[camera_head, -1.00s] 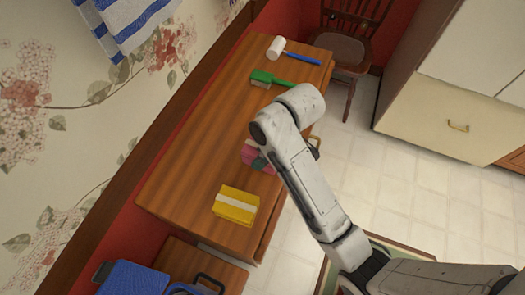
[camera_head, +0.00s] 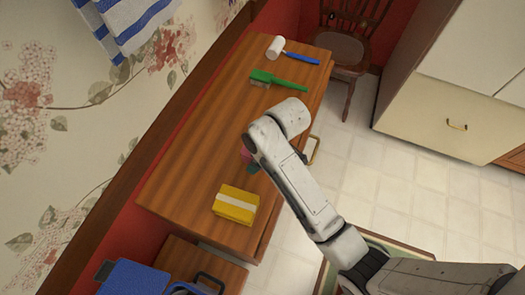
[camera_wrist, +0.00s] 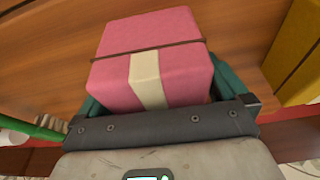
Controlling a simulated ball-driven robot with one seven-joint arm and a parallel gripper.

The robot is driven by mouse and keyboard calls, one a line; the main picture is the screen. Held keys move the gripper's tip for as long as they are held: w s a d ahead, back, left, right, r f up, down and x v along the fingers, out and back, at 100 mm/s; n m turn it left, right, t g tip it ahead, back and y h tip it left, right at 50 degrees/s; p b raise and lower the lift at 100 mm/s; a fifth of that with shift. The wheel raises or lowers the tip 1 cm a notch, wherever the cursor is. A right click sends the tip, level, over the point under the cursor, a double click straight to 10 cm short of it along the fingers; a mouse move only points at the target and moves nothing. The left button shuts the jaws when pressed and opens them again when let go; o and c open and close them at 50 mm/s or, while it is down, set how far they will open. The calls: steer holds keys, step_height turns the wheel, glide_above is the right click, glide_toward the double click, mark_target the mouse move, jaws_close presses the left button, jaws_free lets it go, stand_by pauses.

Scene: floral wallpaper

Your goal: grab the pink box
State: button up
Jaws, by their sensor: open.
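The pink box (camera_wrist: 150,50) with a cream band and a thin dark line around it fills the upper middle of the wrist view. It sits on the wooden table top. My gripper (camera_wrist: 160,92) is open, with a teal finger on either side of the box's near part. I cannot tell whether the fingers touch it. In the head view, my arm hides most of the pink box (camera_head: 245,154); only a small pink patch shows beside a teal part of my gripper (camera_head: 254,167).
A yellow box (camera_head: 235,204) with a white band stands near the pink box. A green brush (camera_head: 278,81) and a white-headed mallet (camera_head: 291,51) lie at the table's far end. The table's left part (camera_head: 190,150) is clear.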

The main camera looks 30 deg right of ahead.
steer(key=c, duration=1.1)
steer(key=shift+r, duration=0.1)
steer(key=shift+c, duration=0.2)
